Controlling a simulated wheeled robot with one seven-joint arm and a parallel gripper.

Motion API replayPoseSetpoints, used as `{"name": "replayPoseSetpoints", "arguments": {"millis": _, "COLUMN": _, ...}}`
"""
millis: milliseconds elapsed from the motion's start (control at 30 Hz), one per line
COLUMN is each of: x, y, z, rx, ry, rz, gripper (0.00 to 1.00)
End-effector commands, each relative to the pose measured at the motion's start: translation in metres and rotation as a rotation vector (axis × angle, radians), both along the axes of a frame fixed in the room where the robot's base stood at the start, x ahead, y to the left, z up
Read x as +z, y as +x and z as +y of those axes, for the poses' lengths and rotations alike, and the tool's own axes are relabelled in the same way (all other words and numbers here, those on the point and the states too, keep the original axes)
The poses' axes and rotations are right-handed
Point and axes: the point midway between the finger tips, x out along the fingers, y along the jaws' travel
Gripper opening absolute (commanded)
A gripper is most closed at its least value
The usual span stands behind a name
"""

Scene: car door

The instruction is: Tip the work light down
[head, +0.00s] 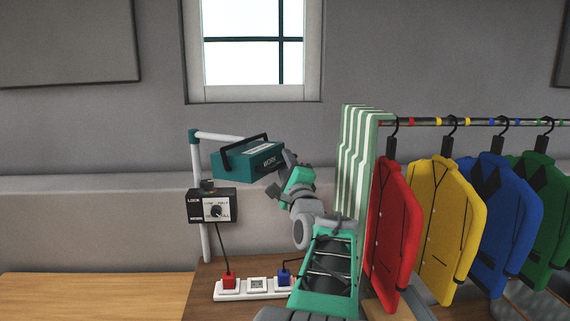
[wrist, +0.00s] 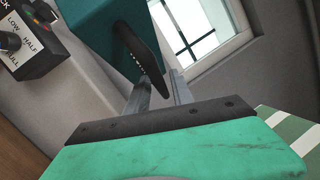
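The work light (head: 245,162) is a teal box lettered "WORK" with a black handle, held on a white pole arm at the left. It looks close to level, with a slight tilt. In the wrist view its teal body (wrist: 95,30) and black handle (wrist: 143,58) fill the upper left. My gripper (head: 281,173) is at the light's right end. In the wrist view my gripper (wrist: 160,92) has its two grey fingers apart, with the lower end of the black handle showing between them. Whether the fingers touch the handle is unclear.
A control box (head: 212,206) with a knob and a "LOCK" label is on the pole below the light. A power strip (head: 257,285) with red and blue plugs lies on the table. A striped cloth (head: 355,160) and a rail of coloured jackets (head: 395,222) stand close at the right.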

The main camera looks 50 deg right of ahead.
Motion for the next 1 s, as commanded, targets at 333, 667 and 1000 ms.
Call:
{"name": "replayPoseSetpoints", "arguments": {"millis": 333, "x": 0.000, "y": -0.003, "z": 0.002, "rx": -0.001, "ry": -0.002, "rz": -0.001, "gripper": 0.34}}
{"name": "replayPoseSetpoints", "arguments": {"millis": 667, "x": -0.018, "y": -0.051, "z": 0.033, "rx": -0.004, "ry": -0.003, "rz": -0.002, "gripper": 0.34}}
{"name": "replayPoseSetpoints", "arguments": {"millis": 1000, "x": -0.022, "y": -0.062, "z": 0.042, "rx": 0.000, "ry": 0.000, "rz": 0.000, "gripper": 0.34}}
